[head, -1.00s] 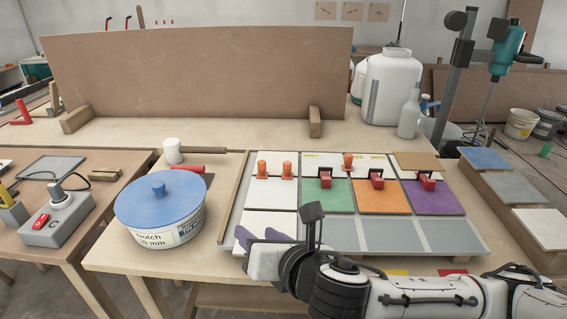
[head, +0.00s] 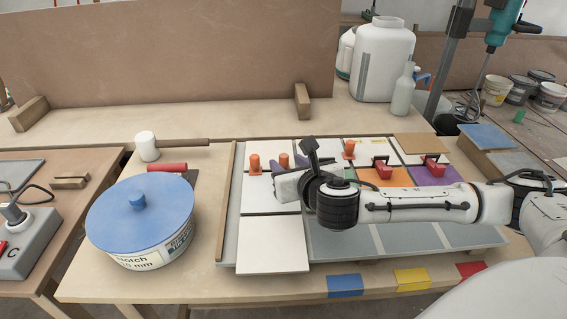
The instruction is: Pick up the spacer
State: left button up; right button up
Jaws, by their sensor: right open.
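Several small orange upright pegs stand on the white tiles at the back of the tile tray; they look like the spacers. One peg (head: 255,164) is at the far left, a second peg (head: 284,160) is just right of it, and a third (head: 348,149) is further right. My right gripper (head: 279,172) is open, its purple-grey fingers low over the tiles beside the second peg. Contact cannot be told, and its own wrist hides part of the area. My left gripper is not in view.
Red-handled pieces sit on the orange tile (head: 381,177) and purple tile (head: 436,174). A blue-lidded tub (head: 140,215) stands left of the tray. A white mallet (head: 147,146) lies behind it. Blue, yellow and red patches mark the table's front edge.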

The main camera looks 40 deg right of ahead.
aim_at(285, 160)
jog(key=x, duration=0.4)
jog(key=shift+w+d, duration=0.1)
jog(key=shift+w, duration=0.1)
grip_shut()
